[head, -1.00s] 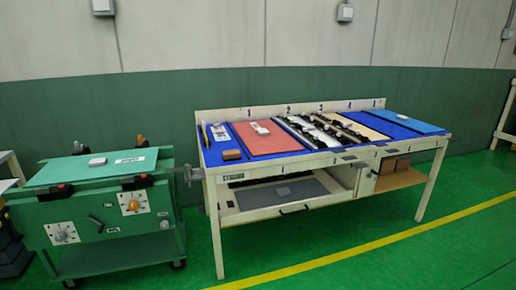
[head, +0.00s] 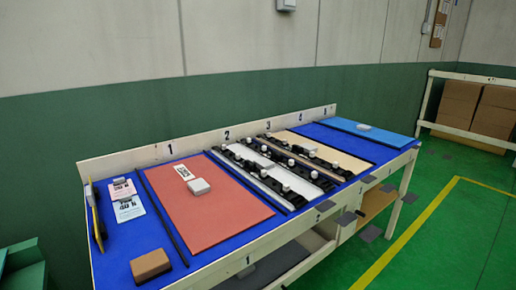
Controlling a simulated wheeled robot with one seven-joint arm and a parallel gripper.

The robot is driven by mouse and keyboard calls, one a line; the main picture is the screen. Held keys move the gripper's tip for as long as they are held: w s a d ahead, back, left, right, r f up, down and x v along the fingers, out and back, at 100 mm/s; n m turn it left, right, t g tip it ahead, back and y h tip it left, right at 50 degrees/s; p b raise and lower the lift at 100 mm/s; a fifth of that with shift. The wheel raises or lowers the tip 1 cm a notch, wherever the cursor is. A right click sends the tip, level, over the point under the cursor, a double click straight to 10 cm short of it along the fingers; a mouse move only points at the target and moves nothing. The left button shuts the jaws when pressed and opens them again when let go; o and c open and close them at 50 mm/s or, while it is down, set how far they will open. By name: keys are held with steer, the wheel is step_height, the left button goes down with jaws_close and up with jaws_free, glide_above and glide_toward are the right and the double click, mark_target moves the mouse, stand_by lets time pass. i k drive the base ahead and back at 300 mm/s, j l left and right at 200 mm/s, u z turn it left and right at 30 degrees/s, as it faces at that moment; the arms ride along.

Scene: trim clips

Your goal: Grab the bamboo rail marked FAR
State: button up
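No FAR marking is legible in the head view, so I cannot tell which piece is the bamboo rail marked FAR. Thin pale strips lie among black clips with white knobs on the bench: one (head: 260,184) left of the white panel (head: 291,180), another (head: 312,166) between the white panel and the beige panel (head: 332,149). My gripper is not in view.
The blue-topped workbench (head: 130,240) has numbered sections along its back ledge. It holds a red panel (head: 225,222), a blue panel (head: 385,138), printed cards (head: 125,200) and a brown block (head: 150,265). Boxes (head: 460,103) stand on a rack at right. Green floor (head: 450,230) is clear.

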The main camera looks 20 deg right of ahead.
mark_target(312, 179)
steer(key=i+z, duration=0.1)
steer(key=i, duration=0.65)
steer(key=i+j, duration=0.15)
steer(key=i, duration=0.55)
steer(key=i+j+z, duration=0.15)
steer(key=i, duration=0.6)
